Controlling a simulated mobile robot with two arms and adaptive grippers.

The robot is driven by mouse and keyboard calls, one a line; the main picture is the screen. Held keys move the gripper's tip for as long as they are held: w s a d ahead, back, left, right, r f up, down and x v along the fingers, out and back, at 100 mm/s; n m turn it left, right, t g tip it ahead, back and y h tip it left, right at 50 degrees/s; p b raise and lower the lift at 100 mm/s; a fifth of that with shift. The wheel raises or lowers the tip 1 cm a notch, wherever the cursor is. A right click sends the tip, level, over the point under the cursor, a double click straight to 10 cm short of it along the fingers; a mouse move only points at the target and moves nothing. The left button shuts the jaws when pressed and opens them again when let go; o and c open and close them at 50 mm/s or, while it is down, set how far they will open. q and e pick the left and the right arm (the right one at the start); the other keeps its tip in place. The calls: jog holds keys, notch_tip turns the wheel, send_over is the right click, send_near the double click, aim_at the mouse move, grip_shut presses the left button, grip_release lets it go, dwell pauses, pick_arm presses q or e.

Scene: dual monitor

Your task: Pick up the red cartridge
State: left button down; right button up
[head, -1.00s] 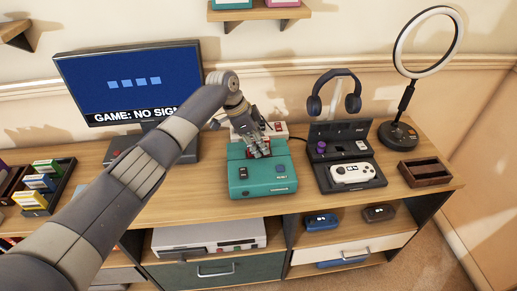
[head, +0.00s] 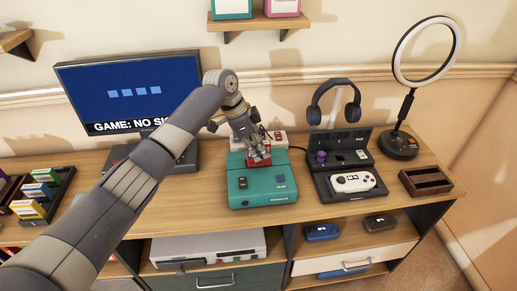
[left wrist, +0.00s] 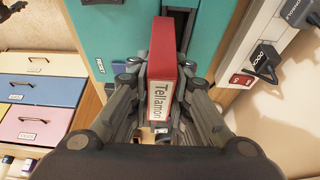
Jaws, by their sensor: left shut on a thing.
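The red cartridge (head: 260,157) is between the fingers of my left gripper (head: 256,153), which is shut on it, over the back part of the teal console (head: 262,190). In the left wrist view the cartridge (left wrist: 162,50) stands between both fingers, with a white label reading "Tellamon" facing the camera. The teal console (left wrist: 205,35) lies behind it there, with a dark slot (left wrist: 179,14) near the cartridge's far end. I cannot tell whether the cartridge's lower end is fully clear of the console. My right gripper is not in view.
A monitor (head: 130,88) stands behind my arm. A white-and-red device (head: 272,138) sits right behind the console. To the right are an open dark case with a white controller (head: 353,182), headphones (head: 334,98), a ring lamp (head: 399,144) and a wooden tray (head: 425,181).

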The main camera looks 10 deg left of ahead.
pick_arm(q)
jog(key=s+d+r, duration=0.2)
jog(key=s, duration=1.2)
notch_tip(320, 180, up, 5)
jog(key=p, duration=0.6)
jog(key=shift+s, duration=0.1)
dwell(0.7)
jog(key=shift+a, duration=0.1)
